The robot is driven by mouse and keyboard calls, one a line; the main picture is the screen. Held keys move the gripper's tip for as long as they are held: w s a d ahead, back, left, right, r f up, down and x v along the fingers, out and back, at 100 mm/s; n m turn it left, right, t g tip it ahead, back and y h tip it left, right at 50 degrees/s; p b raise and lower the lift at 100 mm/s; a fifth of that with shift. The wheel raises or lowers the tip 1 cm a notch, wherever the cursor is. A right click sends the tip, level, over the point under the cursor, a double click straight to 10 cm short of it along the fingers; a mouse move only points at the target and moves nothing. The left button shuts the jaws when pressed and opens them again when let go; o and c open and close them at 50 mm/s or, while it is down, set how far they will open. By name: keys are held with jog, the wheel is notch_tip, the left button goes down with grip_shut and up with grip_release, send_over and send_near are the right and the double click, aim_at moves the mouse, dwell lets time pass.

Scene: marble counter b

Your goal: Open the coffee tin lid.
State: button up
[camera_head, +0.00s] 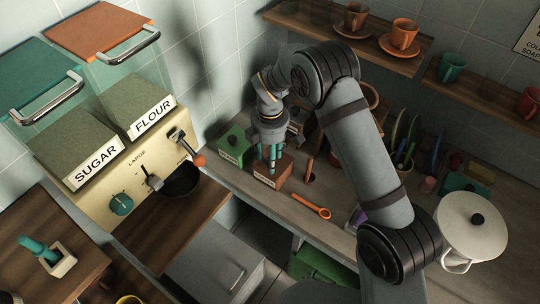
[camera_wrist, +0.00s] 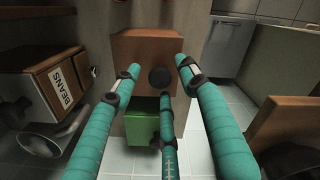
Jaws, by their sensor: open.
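A small brown tin (camera_head: 270,178) with a white label stands on the counter below my gripper (camera_head: 272,158). The label is too small to read surely; it may be the coffee tin. In the wrist view the brown tin (camera_wrist: 145,48) shows its lid with a dark round knob (camera_wrist: 159,78). My gripper's three teal fingers (camera_wrist: 160,76) are spread open around the knob, with no clear contact. The lid appears shut. A green tin (camera_head: 232,147) with a white label stands to the left; a green tin also shows in the wrist view (camera_wrist: 143,122).
An orange spoon (camera_head: 311,206) lies to the right of the brown tin. The sugar and flour dispenser (camera_head: 110,165) stands at left. A white pot (camera_head: 472,225) is at right. Shelves with cups (camera_head: 402,35) hang behind. A box labelled BEANS (camera_wrist: 58,85) shows in the wrist view.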

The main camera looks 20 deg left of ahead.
jog(key=c, duration=0.4)
grip_shut()
dwell(0.5)
